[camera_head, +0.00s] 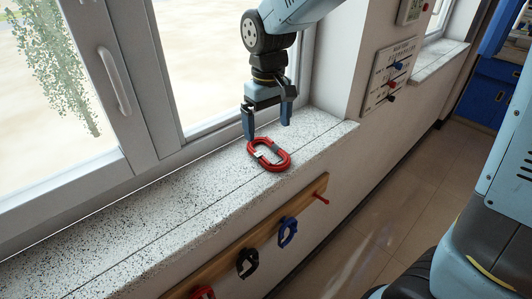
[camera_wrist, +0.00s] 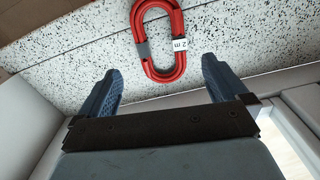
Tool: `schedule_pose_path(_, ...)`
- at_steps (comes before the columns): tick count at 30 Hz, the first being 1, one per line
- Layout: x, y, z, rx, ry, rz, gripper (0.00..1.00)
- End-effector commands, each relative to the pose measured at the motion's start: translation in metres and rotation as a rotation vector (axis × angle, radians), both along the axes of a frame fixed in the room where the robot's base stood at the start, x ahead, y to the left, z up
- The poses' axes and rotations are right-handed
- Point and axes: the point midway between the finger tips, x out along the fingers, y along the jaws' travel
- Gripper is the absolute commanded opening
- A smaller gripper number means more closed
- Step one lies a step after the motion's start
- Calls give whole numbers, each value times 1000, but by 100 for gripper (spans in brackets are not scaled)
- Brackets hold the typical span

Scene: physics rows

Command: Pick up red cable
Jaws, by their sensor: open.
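The red cable (camera_head: 269,155) is a coiled loop lying flat on the speckled window sill. In the wrist view the red cable (camera_wrist: 159,42) shows at the top centre, with a grey band on its left side and a white "2 m" tag on its right; its far end is cut off by the frame. My gripper (camera_head: 267,130) is open above the sill, just behind the cable on the window side. The cable lies ahead of the fingertips.
The sill (camera_head: 180,187) is otherwise clear. The window frame (camera_head: 140,80) stands close behind my gripper. Below the sill, a wooden rail (camera_head: 266,234) holds blue, black and red cable pieces on pegs. A labelled panel (camera_head: 390,72) hangs on the wall at right.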

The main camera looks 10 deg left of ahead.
Motion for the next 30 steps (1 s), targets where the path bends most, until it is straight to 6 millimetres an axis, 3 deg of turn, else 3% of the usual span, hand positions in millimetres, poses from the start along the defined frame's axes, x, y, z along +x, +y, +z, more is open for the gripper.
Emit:
schedule_pose_path(10, -1, 0, -26, -1, 1, 1, 100)
schedule_pose_path(19, -4, -1, -63, -1, 1, 1, 100)
schedule_pose_path(30, -3, 0, -69, 1, -1, 1, 97)
